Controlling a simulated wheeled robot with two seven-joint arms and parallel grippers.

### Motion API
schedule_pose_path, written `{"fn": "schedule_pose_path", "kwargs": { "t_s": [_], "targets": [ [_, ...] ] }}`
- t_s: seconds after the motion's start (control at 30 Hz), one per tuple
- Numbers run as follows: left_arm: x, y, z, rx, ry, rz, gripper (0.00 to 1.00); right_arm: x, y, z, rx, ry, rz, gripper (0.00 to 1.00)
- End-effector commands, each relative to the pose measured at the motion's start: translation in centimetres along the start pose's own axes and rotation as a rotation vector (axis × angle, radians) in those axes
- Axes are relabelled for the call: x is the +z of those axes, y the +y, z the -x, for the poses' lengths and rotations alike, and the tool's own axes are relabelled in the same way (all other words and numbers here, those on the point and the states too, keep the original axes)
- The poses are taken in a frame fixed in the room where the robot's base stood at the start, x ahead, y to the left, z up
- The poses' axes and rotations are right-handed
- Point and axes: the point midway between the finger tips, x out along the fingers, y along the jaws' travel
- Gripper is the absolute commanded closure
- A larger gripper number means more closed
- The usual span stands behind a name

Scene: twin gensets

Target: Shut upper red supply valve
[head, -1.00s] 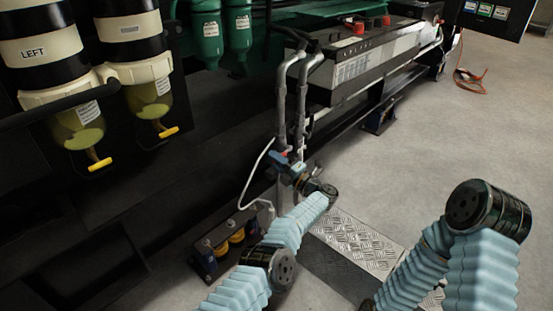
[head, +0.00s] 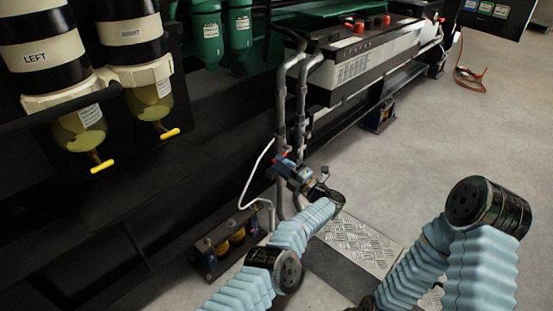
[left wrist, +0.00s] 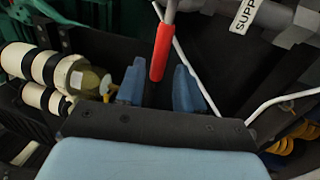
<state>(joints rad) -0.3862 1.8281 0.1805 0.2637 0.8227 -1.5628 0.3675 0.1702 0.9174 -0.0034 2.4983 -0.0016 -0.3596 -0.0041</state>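The red valve lever (left wrist: 160,52) hangs from a grey pipe fitting at the top of the left wrist view, its lower end in the gap between my blue fingertips. In the head view only a small bit of red (head: 281,155) shows at the grey pipes, beside my left gripper (head: 287,165). My left gripper (left wrist: 160,82) is open around the lever's end, with dark gaps on both sides. A label reading "SUPP" (left wrist: 245,15) sits on the pipe to the right. The valve body is mostly hidden in the head view. My right gripper is not in view.
Two grey vertical pipes (head: 280,105) stand by the left gripper. A thin white hose (head: 250,178) curves left of it. A tread-plate step (head: 360,250) lies under my arm. Open floor is at right.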

Motion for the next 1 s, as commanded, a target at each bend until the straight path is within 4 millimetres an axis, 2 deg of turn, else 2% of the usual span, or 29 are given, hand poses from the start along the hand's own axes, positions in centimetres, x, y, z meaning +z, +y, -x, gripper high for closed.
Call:
{"fn": "schedule_pose_path", "kwargs": {
  "t_s": [0.1, 0.3, 0.43, 0.6, 1.0],
  "targets": [
    [0.1, 0.5, 3.0, -0.001, -0.005, -0.001, 0.63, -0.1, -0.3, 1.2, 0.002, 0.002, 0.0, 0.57],
    [0.1, -0.1, 7.8, -0.001, -0.003, 0.0, 0.63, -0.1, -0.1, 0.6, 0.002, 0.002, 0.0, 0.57],
    [0.1, -0.2, 9.9, -0.001, -0.002, 0.0, 0.63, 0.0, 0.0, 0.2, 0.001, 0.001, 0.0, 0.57],
    [0.0, 0.0, 11.0, -0.001, 0.0, 0.0, 0.63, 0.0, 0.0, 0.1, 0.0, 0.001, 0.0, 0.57],
    [0.0, 0.0, 11.1, -0.001, 0.0, 0.0, 0.63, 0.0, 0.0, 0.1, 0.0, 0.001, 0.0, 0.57]
  ]
}}
